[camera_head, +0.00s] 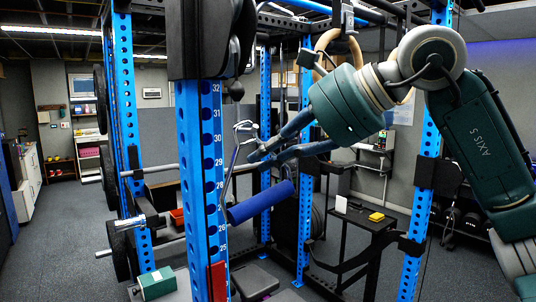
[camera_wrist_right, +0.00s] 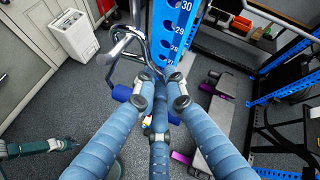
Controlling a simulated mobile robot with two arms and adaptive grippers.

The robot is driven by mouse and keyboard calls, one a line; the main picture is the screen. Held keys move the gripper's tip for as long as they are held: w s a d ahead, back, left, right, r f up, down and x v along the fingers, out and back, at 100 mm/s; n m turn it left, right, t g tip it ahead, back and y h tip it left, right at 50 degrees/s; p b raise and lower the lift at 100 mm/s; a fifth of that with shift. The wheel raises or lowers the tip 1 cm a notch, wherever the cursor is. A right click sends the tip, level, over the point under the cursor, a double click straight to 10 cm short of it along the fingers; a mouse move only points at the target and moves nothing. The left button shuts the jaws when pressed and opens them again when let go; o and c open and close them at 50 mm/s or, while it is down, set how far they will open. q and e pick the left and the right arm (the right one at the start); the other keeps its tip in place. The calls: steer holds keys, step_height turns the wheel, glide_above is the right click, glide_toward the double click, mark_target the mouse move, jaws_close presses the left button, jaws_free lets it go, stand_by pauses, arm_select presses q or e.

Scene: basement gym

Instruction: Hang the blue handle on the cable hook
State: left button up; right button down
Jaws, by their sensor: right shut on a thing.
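The blue handle (camera_head: 260,201) is a padded blue bar with a thin silver frame. That gripper is shut on the handle's frame. In the right wrist view, the blue handle (camera_wrist_right: 122,93) is partly hidden behind the fingers, and its bent silver frame (camera_wrist_right: 128,38) rises beyond them. A small metal piece, apparently the cable hook (camera_head: 246,127), is at the frame's top. I cannot tell whether they are joined. Part of my left arm appears at the wrist view's lower left; its fingers are unclear.
The blue numbered rack post (camera_head: 203,190) stands close beside the handle. A barbell (camera_head: 150,171) is behind it at left. A small black table (camera_head: 365,219) with a yellow item (camera_head: 376,216) stands at right.

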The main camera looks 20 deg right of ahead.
steer(key=c, duration=1.7)
jaws_free()
steer(key=shift+c, duration=0.2)
steer(key=shift+s+d+r, duration=0.15)
steer(key=shift+s+r, duration=0.2)
steer(key=shift+r, duration=0.1)
steer(key=s+d+r+b, duration=0.1)
steer(key=s+d, duration=0.2)
steer(key=s, duration=0.6)
steer(key=w+a+f+n+g+y+b, duration=0.1)
steer(key=a+f+b, duration=0.1)
steer(key=f, duration=0.9)
steer(key=w+a+f+n+g+y+b, duration=0.1)
steer(key=w+a+f+n+y+b, duration=0.1)
steer(key=f, duration=1)
steer(key=w+a+f+n+g+y+b, duration=0.1)
steer(key=a+f+b, duration=0.1)
steer(key=f, duration=0.9)
steer(key=shift+w+a+f+g+y+b, duration=0.2)
steer(key=shift+a+f+g+y+b, duration=0.1)
steer(key=shift+a+f+g, duration=0.1)
